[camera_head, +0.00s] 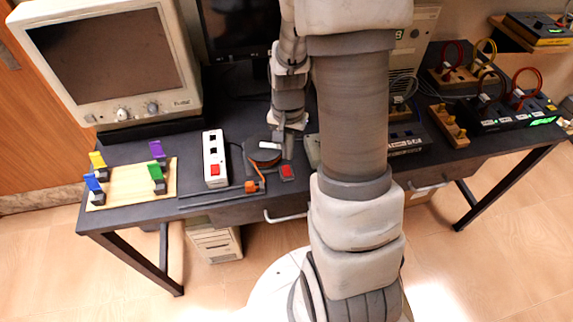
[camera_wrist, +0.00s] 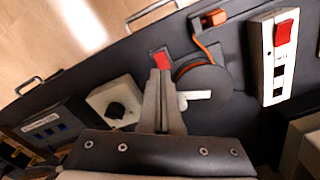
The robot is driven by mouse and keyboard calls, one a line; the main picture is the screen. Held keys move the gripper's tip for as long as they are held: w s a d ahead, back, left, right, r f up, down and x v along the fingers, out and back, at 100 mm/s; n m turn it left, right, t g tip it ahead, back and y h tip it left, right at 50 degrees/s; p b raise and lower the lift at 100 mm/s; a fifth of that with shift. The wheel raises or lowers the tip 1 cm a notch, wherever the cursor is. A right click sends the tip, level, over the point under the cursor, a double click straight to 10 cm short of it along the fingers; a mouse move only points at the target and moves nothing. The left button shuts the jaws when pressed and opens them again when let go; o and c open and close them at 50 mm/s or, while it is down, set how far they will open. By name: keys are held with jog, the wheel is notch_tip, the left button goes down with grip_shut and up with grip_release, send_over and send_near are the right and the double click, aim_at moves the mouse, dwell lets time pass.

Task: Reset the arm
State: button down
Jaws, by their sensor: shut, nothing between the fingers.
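My gripper (camera_head: 284,150) is at the end of my arm, which bends down over the middle of the dark table. In the wrist view my gripper (camera_wrist: 160,78) has its two grey fingers together with nothing between them. A dark round device (camera_wrist: 222,80) with an orange rim and a white lever (camera_wrist: 197,95) is just right of the fingers. I cannot tell whether the fingertips touch anything. Part of my arm hides the middle of the table in the head view.
A white switch strip (camera_head: 213,150) and a wooden board (camera_head: 130,190) with coloured clips lie to the left. An old monitor (camera_head: 110,60) stands behind them. A black-knobbed box (camera_wrist: 116,102) is left of my fingers. Cabled devices (camera_head: 490,110) fill the right side.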

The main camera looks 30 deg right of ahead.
jog(key=shift+r, duration=0.1)
dwell(0.4)
jog(key=s+a+r+n+t, duration=0.1)
jog(key=a+r+n, duration=0.15)
jog(key=r, duration=0.55)
jog(key=s+a+r+n+t, duration=0.2)
jog(key=a+r, duration=0.1)
jog(key=r, duration=0.4)
jog(key=s+a+r+n+t, duration=0.2)
jog(key=s+a+r+n, duration=0.2)
jog(key=s+r, duration=0.5)
jog(key=shift+s+a+r+n+t, duration=0.25)
jog(key=shift+a+n+t, duration=0.1)
jog(key=shift+a, duration=0.25)
